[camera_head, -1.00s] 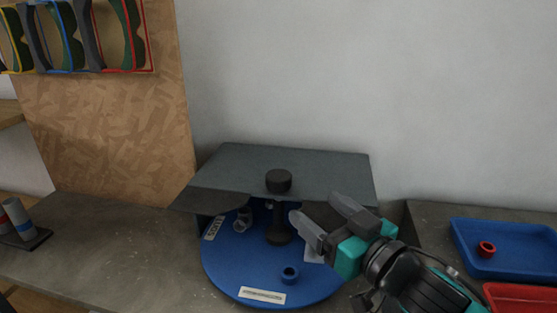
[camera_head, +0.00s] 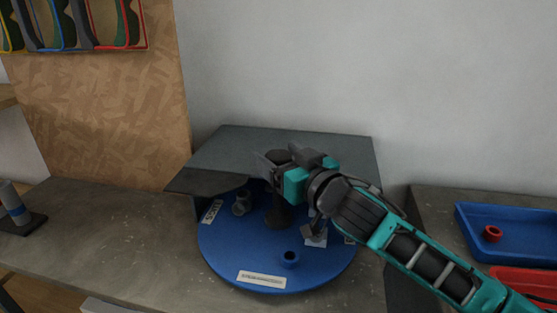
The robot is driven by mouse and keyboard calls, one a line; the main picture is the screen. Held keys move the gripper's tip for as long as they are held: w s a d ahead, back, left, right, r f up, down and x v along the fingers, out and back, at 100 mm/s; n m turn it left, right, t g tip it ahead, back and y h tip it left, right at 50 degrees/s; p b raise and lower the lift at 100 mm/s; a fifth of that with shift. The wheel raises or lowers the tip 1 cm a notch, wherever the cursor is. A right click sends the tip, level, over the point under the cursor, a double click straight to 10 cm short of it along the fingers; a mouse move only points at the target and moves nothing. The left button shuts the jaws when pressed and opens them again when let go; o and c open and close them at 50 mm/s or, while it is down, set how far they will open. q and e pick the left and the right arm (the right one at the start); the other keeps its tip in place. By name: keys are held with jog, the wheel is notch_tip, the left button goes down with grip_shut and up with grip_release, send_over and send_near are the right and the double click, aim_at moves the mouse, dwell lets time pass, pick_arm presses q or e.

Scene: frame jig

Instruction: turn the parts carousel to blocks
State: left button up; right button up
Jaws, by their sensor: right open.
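The parts carousel (camera_head: 225,262) is a round blue turntable on the grey bench, partly under a dark grey cover (camera_head: 235,150). A white label (camera_head: 261,280) faces the front and another label (camera_head: 212,211) sits at the left rim; I cannot read them surely. A small blue ring (camera_head: 289,259), a grey part (camera_head: 242,202) and a light grey piece (camera_head: 315,238) stand on the disc. A dark post with a black knob (camera_head: 279,156) rises at its middle. My right gripper (camera_head: 276,163) is open at the knob, partly hiding it; contact is unclear. My left gripper is not in view.
A blue tray (camera_head: 480,247) with a red ring (camera_head: 492,234) and a red tray (camera_head: 530,278) stand at the right. A chipboard panel with coloured frames (camera_head: 110,25) is at the left. A grey and blue cylinder (camera_head: 13,205) stands on a dark base at the left edge.

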jog(key=shift+w+a, duration=0.25)
jog(key=shift+w, duration=0.1)
jog(key=c, duration=1.4)
